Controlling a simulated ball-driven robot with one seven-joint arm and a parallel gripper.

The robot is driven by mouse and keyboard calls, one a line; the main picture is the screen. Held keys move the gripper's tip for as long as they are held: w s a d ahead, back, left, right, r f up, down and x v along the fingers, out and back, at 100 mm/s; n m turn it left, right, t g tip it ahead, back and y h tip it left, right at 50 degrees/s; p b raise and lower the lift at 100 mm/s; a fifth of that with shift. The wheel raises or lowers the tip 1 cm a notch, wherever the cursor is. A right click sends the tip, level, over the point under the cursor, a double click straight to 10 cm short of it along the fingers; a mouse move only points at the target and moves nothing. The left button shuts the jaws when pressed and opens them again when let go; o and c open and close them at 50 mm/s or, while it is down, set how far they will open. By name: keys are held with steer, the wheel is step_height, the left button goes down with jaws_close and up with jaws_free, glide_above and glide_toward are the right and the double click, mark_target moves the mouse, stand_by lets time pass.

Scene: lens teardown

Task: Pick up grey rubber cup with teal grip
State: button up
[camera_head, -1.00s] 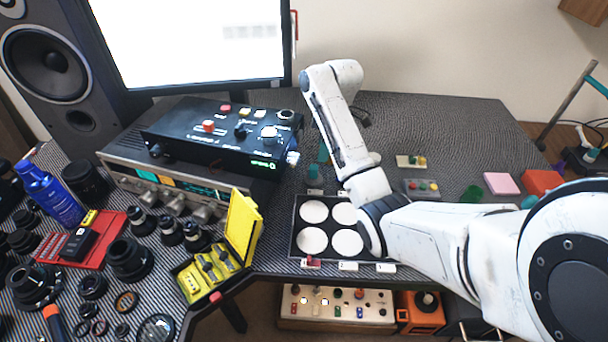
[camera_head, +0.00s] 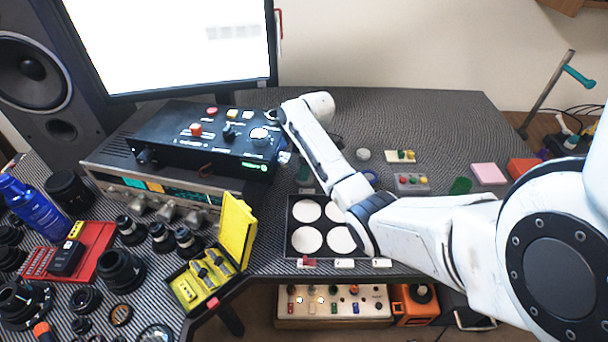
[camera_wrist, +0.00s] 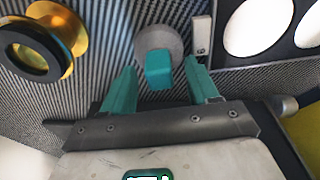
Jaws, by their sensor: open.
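The grey rubber cup with teal grip (camera_wrist: 158,43) is on the striped desk top in the wrist view. Its round grey body is at the far end and its teal block faces me. My gripper (camera_wrist: 162,75) is open, its two teal fingers apart. The teal block lies in line with the gap between them, and I cannot tell how deep it sits. In the head view, a small teal patch (camera_head: 304,172) shows above the tray, and I cannot tell whether it is the cup or my fingers.
A black tray with white discs (camera_head: 291,236) stands close beside the cup, with a small label block (camera_wrist: 201,35) between them. A gold-ringed lens part (camera_wrist: 62,45) lies left in the wrist view. The black control box (camera_head: 205,140) and yellow case (camera_head: 238,228) are nearby.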

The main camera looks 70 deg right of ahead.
steer(key=shift+f, duration=0.3)
steer(key=shift+c, duration=0.3)
steer(key=c, duration=1)
steer(key=shift+r, duration=0.1)
steer(key=shift+s+d+r, duration=0.2)
steer(key=shift+s+r, duration=0.15)
step_height(320, 180, up, 6)
steer(key=shift+s+r+b, duration=0.1)
steer(key=shift+r+b, duration=0.15)
steer(key=shift+b, duration=0.05)
steer(key=s+d, duration=0.3)
steer(key=s, duration=0.5)
steer(key=s+d, duration=0.4)
steer(key=s, duration=0.5)
steer(key=shift+s+d+f, duration=0.15)
steer(key=shift+s, duration=0.15)
